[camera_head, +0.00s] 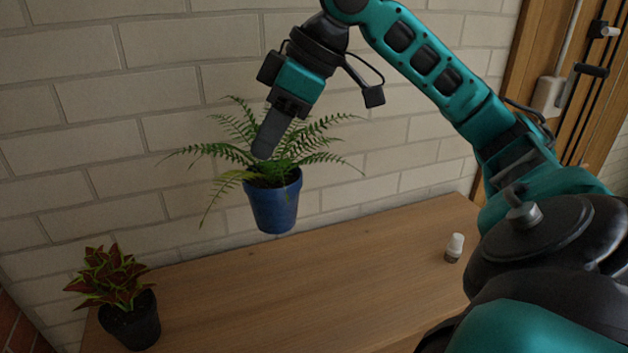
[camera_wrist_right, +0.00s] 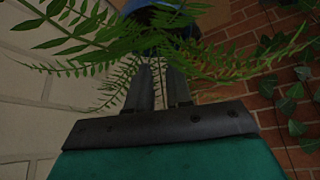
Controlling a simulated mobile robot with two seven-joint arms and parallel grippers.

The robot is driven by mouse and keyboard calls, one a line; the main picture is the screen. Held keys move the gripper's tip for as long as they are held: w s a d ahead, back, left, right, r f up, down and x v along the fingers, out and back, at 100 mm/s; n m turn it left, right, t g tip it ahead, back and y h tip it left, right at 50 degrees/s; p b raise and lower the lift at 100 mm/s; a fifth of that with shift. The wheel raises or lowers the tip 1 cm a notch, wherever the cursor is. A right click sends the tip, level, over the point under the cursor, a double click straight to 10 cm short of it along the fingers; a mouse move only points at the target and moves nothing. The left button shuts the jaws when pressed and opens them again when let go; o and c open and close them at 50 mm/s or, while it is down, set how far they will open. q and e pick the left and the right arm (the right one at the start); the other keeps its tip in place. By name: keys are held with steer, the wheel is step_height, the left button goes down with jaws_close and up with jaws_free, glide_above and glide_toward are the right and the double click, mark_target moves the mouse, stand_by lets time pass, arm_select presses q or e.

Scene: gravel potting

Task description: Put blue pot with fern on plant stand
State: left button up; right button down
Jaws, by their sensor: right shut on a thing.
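The blue pot (camera_head: 274,204) with a green fern (camera_head: 318,142) is held upright in the air above the wooden surface. My right gripper (camera_head: 264,150) reaches down among the fronds and is shut on the pot, at its rim as far as I can see; the fronds partly hide the contact. In the right wrist view, the two fingers (camera_wrist_right: 160,88) run forward to the blue pot (camera_wrist_right: 165,10), with fern fronds (camera_wrist_right: 75,30) on both sides. My left gripper is not in view. I cannot make out a plant stand for certain.
A dark pot with a red and green leafy plant (camera_head: 115,290) stands at the left of the wooden tabletop (camera_head: 300,290). A small white-capped bottle (camera_head: 454,247) stands at the right. A pale brick wall (camera_head: 120,110) is behind. The tabletop's middle is clear.

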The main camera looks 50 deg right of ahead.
mark_target(273, 222)
steer(key=shift+w, duration=0.45)
step_height(273, 222, down, 2)
steer(key=shift+s+f, duration=0.1)
steer(key=shift+s, duration=0.05)
step_height(273, 222, down, 13)
steer(key=b, duration=0.3)
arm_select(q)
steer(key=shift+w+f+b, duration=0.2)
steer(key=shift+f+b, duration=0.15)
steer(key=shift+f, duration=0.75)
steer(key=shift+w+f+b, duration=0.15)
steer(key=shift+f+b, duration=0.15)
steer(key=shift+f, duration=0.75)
arm_select(e)
steer(key=shift+f, duration=2.3)
steer(key=shift+f, duration=0.15)
steer(key=c, duration=1.1)
jaws_free()
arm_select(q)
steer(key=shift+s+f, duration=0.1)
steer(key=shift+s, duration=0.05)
arm_select(e)
steer(key=shift+o, duration=0.4)
